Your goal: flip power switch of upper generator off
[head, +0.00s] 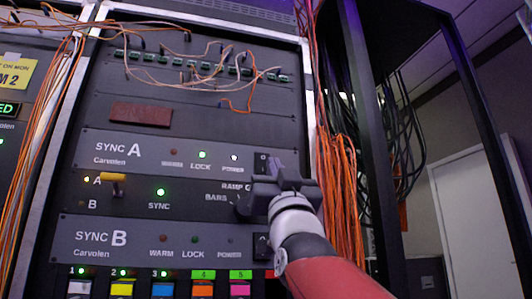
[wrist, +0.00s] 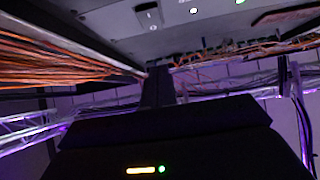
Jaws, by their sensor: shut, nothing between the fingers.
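The upper generator, SYNC A (head: 120,150), is a grey panel in the rack with its LOCK and POWER lamps lit. The switch (wrist: 148,16) also shows at the top of the wrist view, with white marks. My gripper (head: 275,163) is shut and empty, with its tips close to the switch at its lower right. In the wrist view the shut fingers (wrist: 158,80) appear below the switch, with a visible gap in the picture. Contact cannot be told.
SYNC B (head: 100,237) sits lower, with its own black switch (head: 261,246) beside my arm and its POWER lamp dark. A yellow-handled toggle (head: 113,180) and knobs lie between the panels. Orange cables (head: 340,190) hang just right of the rack.

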